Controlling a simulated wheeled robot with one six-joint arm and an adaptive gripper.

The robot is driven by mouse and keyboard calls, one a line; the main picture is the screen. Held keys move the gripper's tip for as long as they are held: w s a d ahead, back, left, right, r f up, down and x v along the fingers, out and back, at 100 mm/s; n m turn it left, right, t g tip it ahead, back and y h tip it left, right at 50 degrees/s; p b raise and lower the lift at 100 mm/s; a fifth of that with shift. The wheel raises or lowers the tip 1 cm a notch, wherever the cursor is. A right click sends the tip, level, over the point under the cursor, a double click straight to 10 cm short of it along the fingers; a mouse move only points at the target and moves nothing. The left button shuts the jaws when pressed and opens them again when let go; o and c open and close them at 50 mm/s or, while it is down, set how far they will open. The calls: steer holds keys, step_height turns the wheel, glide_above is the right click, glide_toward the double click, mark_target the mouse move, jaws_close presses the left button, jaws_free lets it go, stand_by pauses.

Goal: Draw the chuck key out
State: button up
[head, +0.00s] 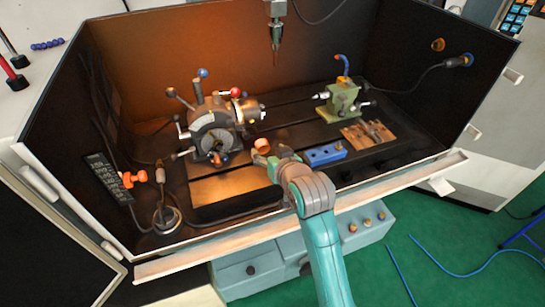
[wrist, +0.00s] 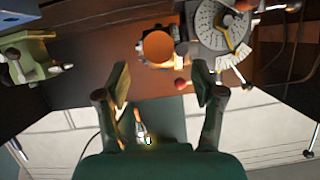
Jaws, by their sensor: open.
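The indexing head (head: 215,128) stands at the left of the machine bed, with its chuck (head: 249,109) on its right side. A red ball (head: 236,92) shows at the top of the chuck. It also shows in the wrist view (wrist: 180,84). I cannot tell whether it belongs to the chuck key, and I cannot make out the key for certain. My gripper (head: 266,154) is in front of and below the chuck. In the wrist view its two fingers (wrist: 160,88) are apart with nothing between them. A copper-coloured round part (wrist: 157,47) is beyond them.
A green tailstock (head: 343,100) stands to the right on the bed. A blue block (head: 325,155) and a wooden board (head: 368,134) lie in front of it. A drill spindle (head: 275,35) hangs above. Dark enclosure walls and a pale front ledge (head: 390,178) bound the space.

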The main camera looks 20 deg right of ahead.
mark_target(264, 148)
steer(key=x, duration=0.6)
steer(key=shift+w+d+f, duration=0.1)
steer(key=shift+w+f, duration=0.15)
steer(key=shift+w, duration=0.05)
jaws_close()
steer(key=shift+r+g, duration=0.4)
steer(key=shift+g, duration=0.3)
steer(key=shift+s+f, duration=0.15)
steer(key=shift+s, duration=0.85)
stand_by(0.3)
steer(key=shift+s+r, duration=0.2)
steer(key=shift+s, duration=0.35)
